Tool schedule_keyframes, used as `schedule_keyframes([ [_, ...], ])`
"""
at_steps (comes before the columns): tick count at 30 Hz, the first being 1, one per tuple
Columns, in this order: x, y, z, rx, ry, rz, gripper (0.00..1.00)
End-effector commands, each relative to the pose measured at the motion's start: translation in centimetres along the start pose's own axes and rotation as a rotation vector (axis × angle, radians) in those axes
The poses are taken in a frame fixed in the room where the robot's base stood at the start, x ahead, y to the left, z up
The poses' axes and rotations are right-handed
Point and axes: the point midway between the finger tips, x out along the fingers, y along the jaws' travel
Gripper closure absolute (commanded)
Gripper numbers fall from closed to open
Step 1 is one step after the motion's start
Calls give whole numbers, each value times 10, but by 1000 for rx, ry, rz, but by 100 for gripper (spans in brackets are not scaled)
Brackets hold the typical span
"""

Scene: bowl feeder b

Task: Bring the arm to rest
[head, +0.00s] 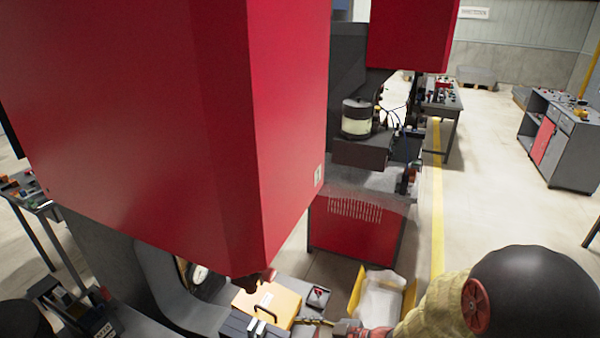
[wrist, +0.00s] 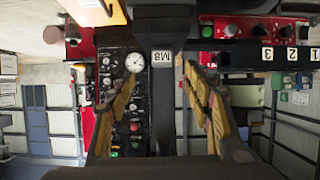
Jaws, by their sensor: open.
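My gripper (wrist: 160,78) shows in the wrist view with its two worn yellow fingers spread apart. Nothing is held between them. The wrist picture looks upside down. Behind the fingers are a dark panel with round gauges (wrist: 135,63) and a plate marked M8 (wrist: 162,58). In the head view my arm, with a black rounded link and a tan sleeve, reaches in from the lower right toward the bottom middle. The gripper's fingers are hard to make out there.
A large red machine housing (head: 150,110) fills the left of the head view. Below it are an orange-yellow lidded box (head: 285,300) and a yellow bin with a clear liner (head: 354,292). A red cabinet (head: 345,230) stands behind. The floor at right is open (head: 500,190).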

Motion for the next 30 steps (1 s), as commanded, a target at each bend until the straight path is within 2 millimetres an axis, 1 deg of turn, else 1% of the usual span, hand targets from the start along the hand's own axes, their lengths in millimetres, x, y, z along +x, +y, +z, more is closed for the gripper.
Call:
schedule_keyframes([
  [2,-1,11,19,-9,-69,41,49],
  [4,-6,27,45,4,-165,110,49],
  [5,-10,35,58,14,-214,146,49],
  [6,-18,46,76,31,-284,199,49],
  [7,-26,55,87,44,-336,240,49],
  [8,-35,64,96,58,-387,283,49],
  [9,-50,76,106,77,-452,341,49],
  [11,-74,90,119,112,-546,425,49],
  [12,-91,97,126,139,-605,479,49],
  [14,-119,104,133,188,-688,558,49],
  [15,-138,106,135,225,-738,606,49],
  [16,-151,105,137,257,-774,640,49],
  [18,-182,98,137,337,-846,711,49],
  [20,-206,86,134,417,-897,761,49],
  [21,-220,75,132,476,-923,788,49],
  [23,-237,54,125,567,-950,818,49],
  [24,-246,37,119,631,-957,830,49],
  [26,-255,9,109,726,-952,835,49],
  [27,-257,-10,101,783,-938,830,49],
  [30,-257,-51,80,884,-866,810,49],
])
